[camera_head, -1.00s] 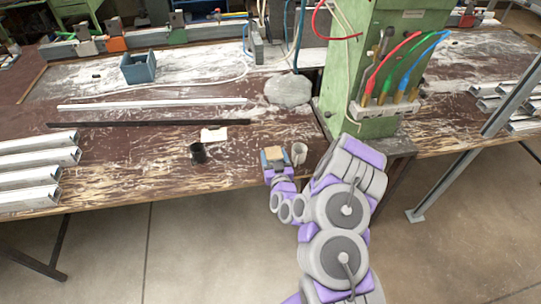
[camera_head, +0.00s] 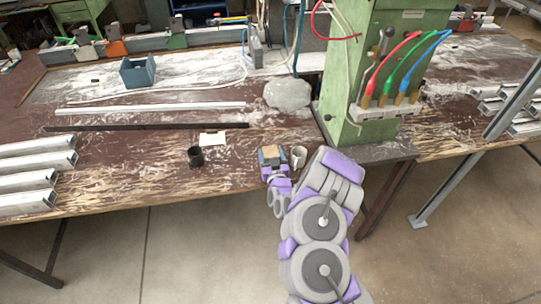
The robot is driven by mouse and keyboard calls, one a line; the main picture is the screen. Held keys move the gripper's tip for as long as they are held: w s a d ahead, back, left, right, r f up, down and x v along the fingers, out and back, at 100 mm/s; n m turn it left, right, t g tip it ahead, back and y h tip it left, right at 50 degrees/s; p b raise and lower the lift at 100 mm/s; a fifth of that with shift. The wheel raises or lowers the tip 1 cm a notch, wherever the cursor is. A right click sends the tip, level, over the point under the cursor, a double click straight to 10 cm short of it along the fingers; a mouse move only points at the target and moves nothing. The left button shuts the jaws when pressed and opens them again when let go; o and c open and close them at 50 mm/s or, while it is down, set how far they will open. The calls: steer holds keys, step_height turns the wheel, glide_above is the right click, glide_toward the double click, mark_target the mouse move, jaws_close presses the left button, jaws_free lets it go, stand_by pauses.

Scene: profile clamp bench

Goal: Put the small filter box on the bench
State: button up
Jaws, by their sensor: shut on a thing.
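The small filter box (camera_head: 271,153) has a tan top. My gripper (camera_head: 270,160) is shut on it at the bench's front edge, left of a grey cup. Its lower part is hidden by the gripper. I cannot tell whether it touches the bench top. The bench (camera_head: 120,165) has a worn brown wooden top with whitish patches.
The grey cup (camera_head: 298,157) stands close to the right of my gripper. A black cup (camera_head: 195,156) and a white card (camera_head: 212,139) lie to the left. A green machine (camera_head: 350,90) stands at the right. Metal profiles (camera_head: 30,175) lie at the far left.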

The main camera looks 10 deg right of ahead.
steer(key=o, duration=1.1)
steer(key=s+p, duration=0.3)
steer(key=s, duration=0.9)
steer(key=a+r+n+g+y, duration=0.1)
steer(key=w+a+r+n+g+y, duration=0.1)
steer(key=a, duration=0.1)
steer(key=w+a+r+n+g+y, duration=0.1)
steer(key=a+y, duration=0.1)
steer(key=shift+w+a+r+g, duration=0.25)
steer(key=shift+r+g, duration=0.05)
steer(key=shift+r, duration=0.05)
steer(key=s+d+r+m+g+h, duration=0.1)
steer(key=s+r+g, duration=0.4)
steer(key=s, duration=0.9)
steer(key=s+d+r+m+g+h, duration=0.1)
steer(key=s+r+g, duration=0.4)
steer(key=s+r, duration=0.6)
steer(key=s+d+r+m+g+h, duration=0.1)
steer(key=s+r+g, duration=0.5)
steer(key=s, duration=1.2)
step_height(320, 180, up, 3)
steer(key=shift+s+d+f+h, duration=0.15)
steer(key=shift+d+h, duration=0.35)
steer(key=shift+d, duration=0.75)
